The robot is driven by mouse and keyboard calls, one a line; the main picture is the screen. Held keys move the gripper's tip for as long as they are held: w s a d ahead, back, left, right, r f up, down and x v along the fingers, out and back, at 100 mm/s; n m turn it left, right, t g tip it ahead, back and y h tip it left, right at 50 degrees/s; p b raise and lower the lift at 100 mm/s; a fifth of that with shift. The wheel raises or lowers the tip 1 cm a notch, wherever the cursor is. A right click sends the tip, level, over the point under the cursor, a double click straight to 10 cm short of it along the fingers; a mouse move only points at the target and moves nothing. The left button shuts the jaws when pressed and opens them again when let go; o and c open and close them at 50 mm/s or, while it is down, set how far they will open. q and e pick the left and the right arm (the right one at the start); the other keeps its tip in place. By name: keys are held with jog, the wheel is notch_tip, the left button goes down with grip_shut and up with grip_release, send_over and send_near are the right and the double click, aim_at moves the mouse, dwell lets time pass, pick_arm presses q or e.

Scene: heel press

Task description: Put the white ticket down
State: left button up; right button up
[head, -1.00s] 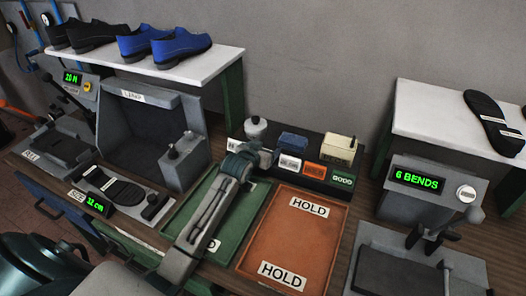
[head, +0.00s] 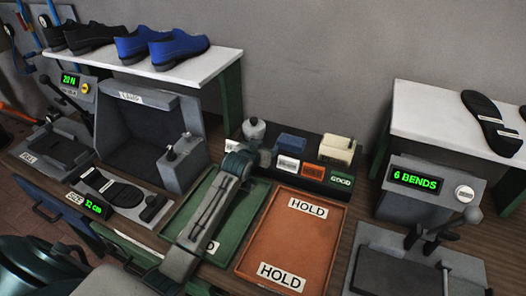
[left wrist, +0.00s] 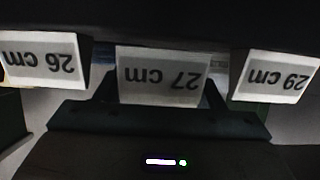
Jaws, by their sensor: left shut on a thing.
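My left gripper (head: 262,157) is at the front of the dark rack, over the far end of the green tray (head: 176,217). In the left wrist view a white ticket (left wrist: 163,78) reading "27 cm", upside down, shows between the finger shapes, and the gripper (left wrist: 160,95) is shut. In the head view the fingers are small and what they hold is hard to make out. White tickets reading "26 cm" (left wrist: 45,62) and "29 cm" (left wrist: 275,77) stand to either side in the left wrist view. My right gripper is not in view.
An orange tray (head: 290,240) labelled HOLD lies right of the green one. The rack (head: 310,183) has white (head: 288,164), orange (head: 313,171) and green (head: 340,180) labels.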

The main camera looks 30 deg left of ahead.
pick_arm(q)
notch_tip(320, 180, up, 2)
jog(key=shift+r+b, duration=0.2)
jog(key=shift+b, duration=0.45)
jog(key=s+d+r+b, duration=0.2)
jog(key=s+d+b, duration=0.2)
jog(key=s+d, duration=1)
jog(key=a, duration=0.7)
jog(key=w+a+p, duration=0.1)
jog(key=w+a, duration=0.1)
jog(key=w, duration=0.2)
jog(key=w+a+p, duration=0.1)
jog(key=w+a, duration=0.1)
jog(key=w, duration=0.3)
jog(key=w+a+f+p, duration=0.1)
jog(key=w+a, duration=0.2)
jog(key=w, duration=0.1)
jog(key=shift+w+p, duration=0.25)
jog(key=shift+p, duration=0.05)
jog(key=shift+w+f, duration=0.15)
jog(key=shift+f, duration=0.05)
notch_tip(320, 180, down, 3)
jog(key=shift+p, duration=0.75)
jog(key=shift+f, duration=0.2)
